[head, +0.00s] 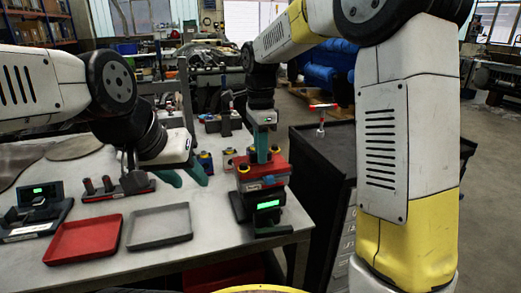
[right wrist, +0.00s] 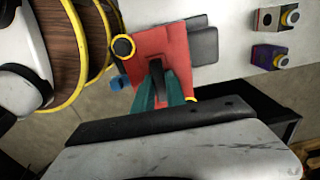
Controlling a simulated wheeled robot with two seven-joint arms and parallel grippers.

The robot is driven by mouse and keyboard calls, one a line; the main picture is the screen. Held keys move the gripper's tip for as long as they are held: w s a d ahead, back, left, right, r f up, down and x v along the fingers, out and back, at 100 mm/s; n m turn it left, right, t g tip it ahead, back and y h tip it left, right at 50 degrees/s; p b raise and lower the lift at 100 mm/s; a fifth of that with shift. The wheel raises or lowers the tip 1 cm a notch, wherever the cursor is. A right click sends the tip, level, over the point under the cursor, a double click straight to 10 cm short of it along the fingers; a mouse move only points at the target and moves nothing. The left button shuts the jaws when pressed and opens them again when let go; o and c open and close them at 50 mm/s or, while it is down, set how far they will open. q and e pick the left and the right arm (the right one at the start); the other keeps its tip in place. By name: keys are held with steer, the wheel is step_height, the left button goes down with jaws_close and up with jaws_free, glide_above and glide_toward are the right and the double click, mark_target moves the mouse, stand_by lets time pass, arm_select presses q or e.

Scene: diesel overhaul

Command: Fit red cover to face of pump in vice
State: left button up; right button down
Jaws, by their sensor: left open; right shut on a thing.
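The red cover (head: 270,170) is at the table's right edge, directly below my right gripper (head: 262,152). In the right wrist view it is a red plate (right wrist: 139,66) with a dark upright grip, and my right gripper (right wrist: 160,92) is shut on that grip. Yellow-ringed black round parts show at its edges. A dark stand with a green display (head: 268,205) is under the cover; whether the two touch is unclear. My left gripper (head: 186,176) is open and empty over the table. I cannot clearly make out the pump or the vice jaws.
A red tray (head: 84,240) and a grey tray (head: 160,226) lie at the table's front. A second display device (head: 38,205) and a dark rack (head: 118,187) stand left. Small ring-topped blocks (right wrist: 280,58) are near the cover. A black cabinet (head: 325,150) stands right.

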steer(key=c, duration=1.3)
jaws_free()
steer(key=shift+r, duration=3.9)
